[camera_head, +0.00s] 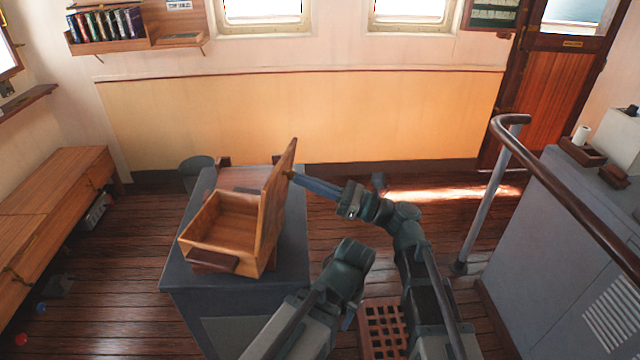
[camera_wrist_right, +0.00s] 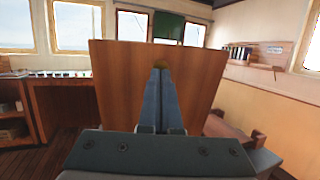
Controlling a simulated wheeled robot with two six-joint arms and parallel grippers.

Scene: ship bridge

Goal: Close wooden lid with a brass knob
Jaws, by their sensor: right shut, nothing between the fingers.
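The wooden lid (camera_head: 274,197) stands raised, nearly upright, on the right side of an open wooden box (camera_head: 222,247). The box sits on a grey cabinet and its inside looks empty. My right gripper (camera_head: 294,177) is shut and empty, with its tips at the outer face of the lid, by the brass knob (camera_head: 289,174). In the right wrist view the lid (camera_wrist_right: 205,85) fills the middle, and the shut fingers (camera_wrist_right: 160,75) point at it and mostly hide the knob. Exact contact is hard to tell.
The grey cabinet top (camera_head: 293,255) has some bare room around the box. A dark bin (camera_head: 195,172) stands behind it. A wooden bench (camera_head: 50,210) is at the left. A handrail (camera_head: 570,200) and grey console (camera_head: 560,240) are at the right.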

